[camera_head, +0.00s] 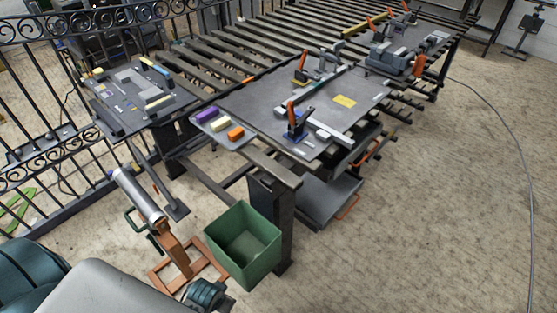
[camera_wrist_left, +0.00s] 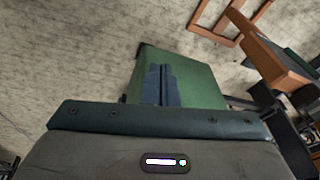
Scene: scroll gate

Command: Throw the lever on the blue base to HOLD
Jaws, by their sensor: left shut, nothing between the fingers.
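An orange-handled lever (camera_head: 291,112) stands roughly upright on a small base with blue at its foot (camera_head: 299,138), at the near edge of the dark worktable. The HOLD marking is too small to read. My left gripper (camera_wrist_left: 162,84) shows in the left wrist view, its dark fingers together and empty. It points toward the green bin and is far from the levers. My right gripper is not in view.
The green bin (camera_head: 243,245) stands on the floor before the table (camera_head: 250,98). A tray (camera_head: 207,121) with purple, cream and orange blocks sits at the table's near left corner. An orange stand with a grey cylinder (camera_head: 140,195) is left of the bin. The floor at right is mostly clear.

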